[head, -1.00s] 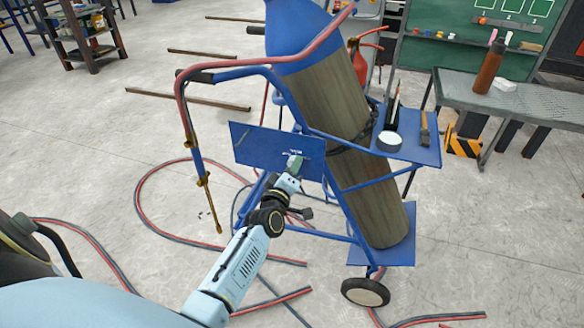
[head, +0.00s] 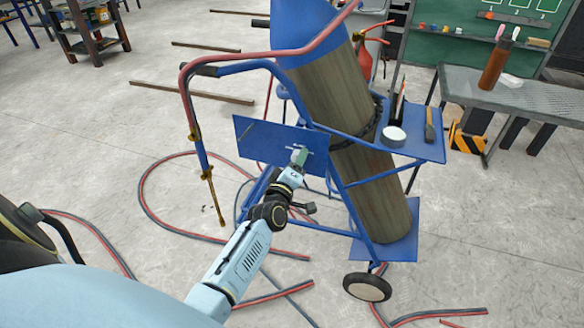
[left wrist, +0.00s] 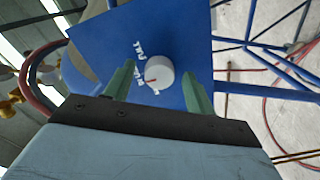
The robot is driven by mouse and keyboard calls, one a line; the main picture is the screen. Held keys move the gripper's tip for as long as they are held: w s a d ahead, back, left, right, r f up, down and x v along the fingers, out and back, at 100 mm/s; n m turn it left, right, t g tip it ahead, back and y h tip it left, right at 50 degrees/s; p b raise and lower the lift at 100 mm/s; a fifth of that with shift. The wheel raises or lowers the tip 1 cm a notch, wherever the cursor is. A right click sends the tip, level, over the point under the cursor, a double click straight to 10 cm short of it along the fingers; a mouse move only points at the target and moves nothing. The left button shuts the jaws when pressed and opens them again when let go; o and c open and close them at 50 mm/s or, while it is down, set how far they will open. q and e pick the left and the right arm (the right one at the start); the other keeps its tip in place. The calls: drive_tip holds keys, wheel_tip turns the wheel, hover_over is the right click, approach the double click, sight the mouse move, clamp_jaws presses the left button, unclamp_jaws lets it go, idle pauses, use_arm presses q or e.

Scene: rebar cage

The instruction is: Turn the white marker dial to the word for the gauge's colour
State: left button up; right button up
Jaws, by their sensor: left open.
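The white marker dial (left wrist: 159,74) sits on a blue plate (left wrist: 90,45) in the left wrist view. A red mark on the dial points toward the left. In the head view my left gripper (head: 300,155) is at the blue plate (head: 262,138) on the cylinder cart and hides the dial. I cannot make out a gauge. My right gripper is not in view.
A large gas cylinder (head: 362,170) stands strapped on the blue cart, behind and right of my gripper. A cart shelf (head: 425,150) holds a white roll and tools. Red and black hoses (head: 150,180) lie on the floor. A torch (head: 208,180) hangs left.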

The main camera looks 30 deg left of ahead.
use_arm(q)
drive_tip(key=p+v, duration=0.3)
drive_tip(key=v, duration=1)
drive_tip(key=shift+p, duration=0.3)
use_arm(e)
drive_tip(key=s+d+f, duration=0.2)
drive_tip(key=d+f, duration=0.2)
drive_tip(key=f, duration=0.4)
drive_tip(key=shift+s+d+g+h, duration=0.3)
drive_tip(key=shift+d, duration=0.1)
use_arm(q)
drive_tip(key=shift+s, duration=0.15)
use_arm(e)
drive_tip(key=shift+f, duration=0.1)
